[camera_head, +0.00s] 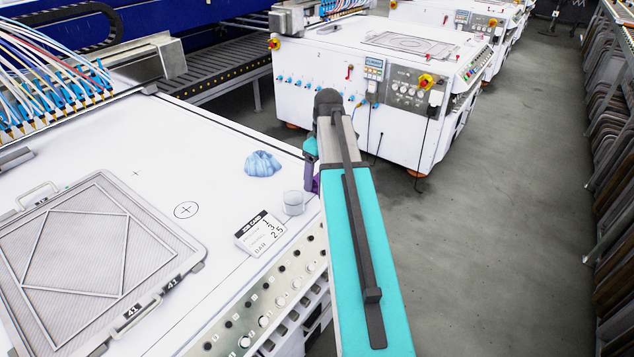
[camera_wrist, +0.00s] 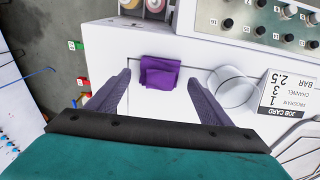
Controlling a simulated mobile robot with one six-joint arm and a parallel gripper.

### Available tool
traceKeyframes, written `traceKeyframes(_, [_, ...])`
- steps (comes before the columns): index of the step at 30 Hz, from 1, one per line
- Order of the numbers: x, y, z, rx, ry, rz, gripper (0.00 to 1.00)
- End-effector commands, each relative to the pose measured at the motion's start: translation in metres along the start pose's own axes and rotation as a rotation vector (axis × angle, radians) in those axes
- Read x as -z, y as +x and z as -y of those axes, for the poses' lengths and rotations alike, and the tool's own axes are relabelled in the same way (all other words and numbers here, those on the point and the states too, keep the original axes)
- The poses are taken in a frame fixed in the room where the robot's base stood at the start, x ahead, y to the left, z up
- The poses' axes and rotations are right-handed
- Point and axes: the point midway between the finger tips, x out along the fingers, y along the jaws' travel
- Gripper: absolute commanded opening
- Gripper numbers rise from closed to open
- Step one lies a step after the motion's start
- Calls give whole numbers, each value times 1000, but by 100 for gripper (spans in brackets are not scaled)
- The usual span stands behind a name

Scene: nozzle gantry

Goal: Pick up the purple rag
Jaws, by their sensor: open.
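The purple rag (camera_wrist: 160,72) is a small folded cloth at the upper middle of the wrist view, against the white machine, by a thin dark line that meets it on both sides. My gripper (camera_wrist: 160,84) is open, with one finger left and one right of the rag. The rag shows between and slightly beyond the fingertips; I cannot tell whether they touch it. In the head view my arm hides most of this spot. A small purple patch (camera_head: 313,183) shows beside the arm there, and I cannot tell whether it is rag or finger.
A clear cup (camera_wrist: 232,88) and a white job card (camera_wrist: 289,93) lie close right of the fingers. A crumpled blue cloth (camera_head: 262,163) and a framed screen (camera_head: 185,262) lie on the white machine top. Knobs (camera_head: 264,321) line its front. The grey aisle (camera_head: 490,220) is clear.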

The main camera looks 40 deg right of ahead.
Motion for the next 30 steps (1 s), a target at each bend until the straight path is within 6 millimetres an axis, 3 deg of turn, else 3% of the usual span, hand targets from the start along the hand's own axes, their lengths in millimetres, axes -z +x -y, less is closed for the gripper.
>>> traceKeyframes(7, [-1, 16, 0, 0, 0, 0, 73])
traceKeyframes(24, [-1, 16, -1, -1, 1, 0, 73])
traceKeyframes(30, [-1, 16, -1, -1, 2, 0, 41])
